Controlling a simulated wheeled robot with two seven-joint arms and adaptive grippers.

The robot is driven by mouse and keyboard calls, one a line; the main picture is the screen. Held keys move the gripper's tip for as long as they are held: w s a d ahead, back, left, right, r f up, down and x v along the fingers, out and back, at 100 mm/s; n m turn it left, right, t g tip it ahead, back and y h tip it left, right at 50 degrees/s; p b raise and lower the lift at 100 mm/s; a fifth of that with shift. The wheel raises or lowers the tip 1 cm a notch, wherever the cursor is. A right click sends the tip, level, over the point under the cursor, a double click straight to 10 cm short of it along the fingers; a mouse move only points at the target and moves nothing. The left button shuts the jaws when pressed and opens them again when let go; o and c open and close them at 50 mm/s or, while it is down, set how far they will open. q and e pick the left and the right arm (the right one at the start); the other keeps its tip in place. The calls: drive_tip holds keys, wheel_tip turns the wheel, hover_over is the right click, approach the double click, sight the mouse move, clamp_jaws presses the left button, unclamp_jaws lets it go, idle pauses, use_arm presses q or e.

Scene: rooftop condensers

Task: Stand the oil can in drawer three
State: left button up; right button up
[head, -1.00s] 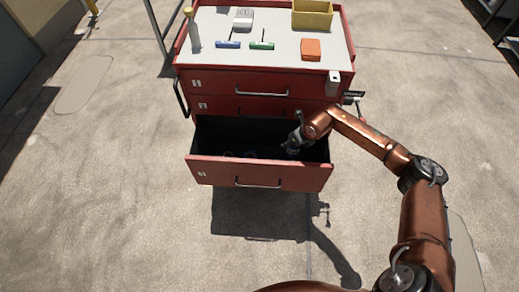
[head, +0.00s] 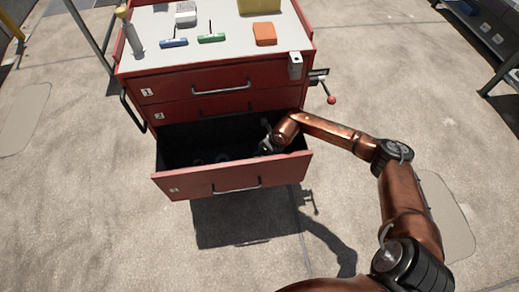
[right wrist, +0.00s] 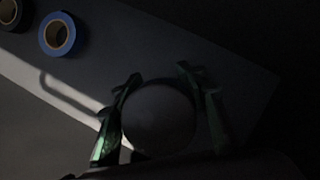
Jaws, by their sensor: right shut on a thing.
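Drawer three (head: 205,182), the lowest drawer of the red cabinet, is pulled out, with a dark interior. My right gripper (head: 266,146) reaches down inside its right part. In the right wrist view its two fingers (right wrist: 158,78) are closed on the sides of a round, dark grey thing, which I take to be the oil can (right wrist: 158,120), seen end-on. Shadow hides its details, and I cannot tell whether its base touches the drawer floor. In the head view the can is hidden by the gripper and shadow. My left gripper is not in view.
Blue (right wrist: 57,34) and black (right wrist: 9,12) tape rolls lie in the drawer. The cabinet top holds a yellow-capped bottle (head: 132,36), blue (head: 173,43) and green (head: 211,38) handled tools, an orange block (head: 265,34) and a yellow bin (head: 259,5). A red-knobbed lever (head: 331,99) juts out right.

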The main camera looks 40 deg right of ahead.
drive_tip(key=shift+f, duration=0.1)
drive_tip(key=o, duration=1.5)
drive_tip(key=shift+c, duration=0.2)
drive_tip(key=shift+r, duration=0.35)
drive_tip(key=p+v, duration=0.5)
drive_tip(key=v, duration=0.4)
drive_tip(key=shift+r, duration=0.2)
drive_tip(key=shift+p+v, duration=0.75)
drive_tip(key=shift+v, duration=0.15)
drive_tip(key=shift+s+r, duration=0.25)
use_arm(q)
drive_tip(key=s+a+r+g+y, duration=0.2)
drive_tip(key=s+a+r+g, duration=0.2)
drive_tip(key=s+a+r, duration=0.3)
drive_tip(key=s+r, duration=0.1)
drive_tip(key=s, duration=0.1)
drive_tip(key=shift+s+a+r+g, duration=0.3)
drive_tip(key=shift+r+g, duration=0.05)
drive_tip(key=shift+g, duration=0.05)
use_arm(e)
drive_tip(key=shift+f, duration=0.1)
